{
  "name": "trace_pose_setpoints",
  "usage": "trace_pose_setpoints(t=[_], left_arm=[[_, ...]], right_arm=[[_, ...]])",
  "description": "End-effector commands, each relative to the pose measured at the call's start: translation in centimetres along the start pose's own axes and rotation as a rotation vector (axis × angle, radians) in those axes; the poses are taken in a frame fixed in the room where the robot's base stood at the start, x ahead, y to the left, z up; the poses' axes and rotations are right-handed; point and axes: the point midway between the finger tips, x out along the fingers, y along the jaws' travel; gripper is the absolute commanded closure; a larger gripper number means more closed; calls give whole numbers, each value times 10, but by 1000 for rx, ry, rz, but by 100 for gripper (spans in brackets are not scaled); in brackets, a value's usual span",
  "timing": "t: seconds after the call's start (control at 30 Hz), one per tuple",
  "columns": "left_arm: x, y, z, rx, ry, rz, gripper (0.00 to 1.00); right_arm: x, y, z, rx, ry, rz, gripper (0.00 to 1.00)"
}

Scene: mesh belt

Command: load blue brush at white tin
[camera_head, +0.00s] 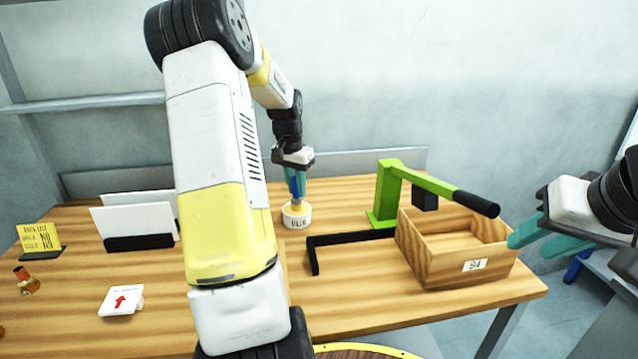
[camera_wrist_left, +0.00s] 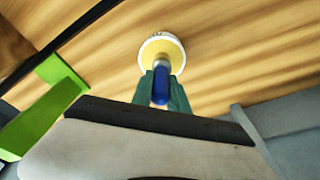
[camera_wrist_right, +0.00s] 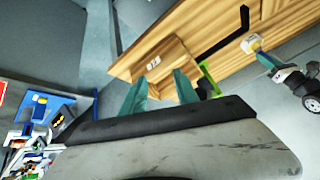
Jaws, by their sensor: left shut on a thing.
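My left gripper (camera_head: 294,180) points down over the table and is shut on the blue brush (camera_wrist_left: 160,86). The brush's blue handle is upright between the teal fingers, and its lower end is over or in the white tin (camera_head: 297,220). The tin stands on the table with a label on its front. In the left wrist view the round tin (camera_wrist_left: 162,43) lies just past the fingertips. I cannot tell whether the bristles touch the tin's contents. My right gripper (camera_head: 533,238) is open and empty, at the right beside the wooden box.
A wooden box (camera_head: 446,264) labelled 84 stands at the table's right end. A green press with a black handle (camera_head: 476,203) stands behind it, and a black bar (camera_head: 350,238) lies beside it. White panels (camera_head: 134,222), a yellow sign (camera_head: 38,237) and an arrow card (camera_head: 121,300) are at left.

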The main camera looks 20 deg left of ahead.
Motion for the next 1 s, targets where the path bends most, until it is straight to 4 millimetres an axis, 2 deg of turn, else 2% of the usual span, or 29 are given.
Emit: trace_pose_setpoints(t=[0.17, 0.8, 1.0], left_arm=[[-4, 0, 0, 0, -3, 1, 100], [-57, 0, -9, 1, 1, -1, 100], [-67, 0, -10, 0, -1, 0, 100]], right_arm=[[0, 0, 0, 0, 0, 0, 64], [0, 0, 0, 0, 0, 0, 64], [0, 0, 0, 0, 0, 0, 64]])
